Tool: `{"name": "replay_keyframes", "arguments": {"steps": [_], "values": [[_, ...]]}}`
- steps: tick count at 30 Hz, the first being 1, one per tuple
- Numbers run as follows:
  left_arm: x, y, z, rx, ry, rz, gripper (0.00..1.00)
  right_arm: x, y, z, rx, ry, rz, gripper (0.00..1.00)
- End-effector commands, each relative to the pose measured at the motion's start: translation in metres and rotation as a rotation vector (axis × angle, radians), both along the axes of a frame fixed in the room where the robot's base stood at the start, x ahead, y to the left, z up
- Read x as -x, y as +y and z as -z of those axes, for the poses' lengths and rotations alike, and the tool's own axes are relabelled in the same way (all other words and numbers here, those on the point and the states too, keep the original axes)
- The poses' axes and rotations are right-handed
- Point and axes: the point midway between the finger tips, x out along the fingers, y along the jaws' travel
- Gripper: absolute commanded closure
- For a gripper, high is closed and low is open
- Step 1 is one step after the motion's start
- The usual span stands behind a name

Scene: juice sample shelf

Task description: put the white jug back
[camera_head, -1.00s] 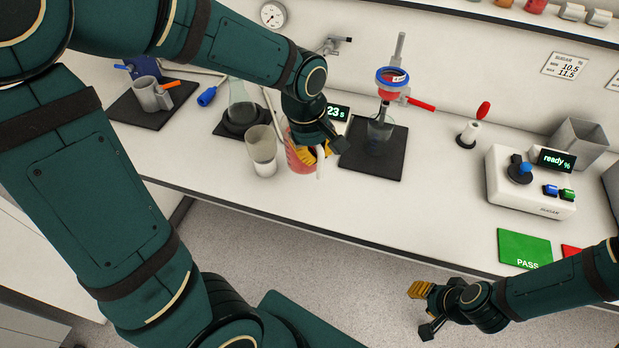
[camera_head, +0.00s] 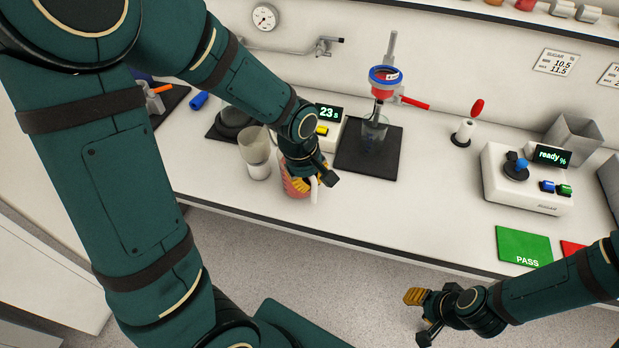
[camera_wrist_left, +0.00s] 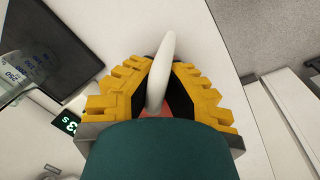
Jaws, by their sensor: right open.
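The jug with the white handle (camera_head: 314,190) has a reddish body (camera_head: 290,188) and is near the bench's front edge, mostly covered by my gripper. My left gripper (camera_head: 308,182) comes down over it from above and is shut on its handle. In the left wrist view the white handle (camera_wrist_left: 161,75) stands between the yellow fingers, with a little red below it. The jug's base is hard to see, so I cannot tell whether it touches the bench. My right gripper (camera_head: 420,318) is open and empty, in front of the bench at lower right.
A clear beaker (camera_head: 257,165) with pale contents stands close left of the jug. A display reading 23 s (camera_head: 327,112) is behind. A dark mat (camera_head: 352,165) with a glass vessel (camera_head: 374,130) and red-blue funnel (camera_head: 385,77) lies right. Bare bench lies beyond the mat.

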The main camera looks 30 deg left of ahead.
Motion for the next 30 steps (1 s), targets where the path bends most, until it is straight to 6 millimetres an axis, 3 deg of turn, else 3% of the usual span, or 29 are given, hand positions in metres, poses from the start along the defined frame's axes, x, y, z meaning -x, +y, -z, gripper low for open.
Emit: {"name": "replay_keyframes", "arguments": {"steps": [2, 3, 5, 17, 20, 30], "values": [[0.0, 0.0, 0.003, 0.0, -0.001, 0.001, 1.0, 0.001, 0.0, 0.003, 0.0, 0.002, -0.001, 0.61], [0.0, 0.0, 0.003, 0.0, 0.0, 0.0, 0.85, 0.001, 0.0, 0.003, 0.0, 0.002, -0.002, 0.61], [0.0, 0.0, 0.002, 0.0, 0.0, 0.0, 0.66, 0.001, 0.0, 0.002, 0.0, 0.002, -0.001, 0.61], [0.0, 0.0, -0.002, 0.0, 0.0, 0.0, 0.66, 0.0, 0.0, -0.002, 0.0, 0.0, 0.0, 0.61], [0.001, 0.001, -0.015, 0.0, -0.004, 0.0, 0.66, -0.001, 0.0, -0.004, 0.0, -0.002, 0.002, 0.61], [0.012, 0.007, -0.083, 0.001, -0.005, -0.001, 0.66, -0.006, -0.001, -0.02, 0.003, -0.014, 0.011, 0.61]]}}
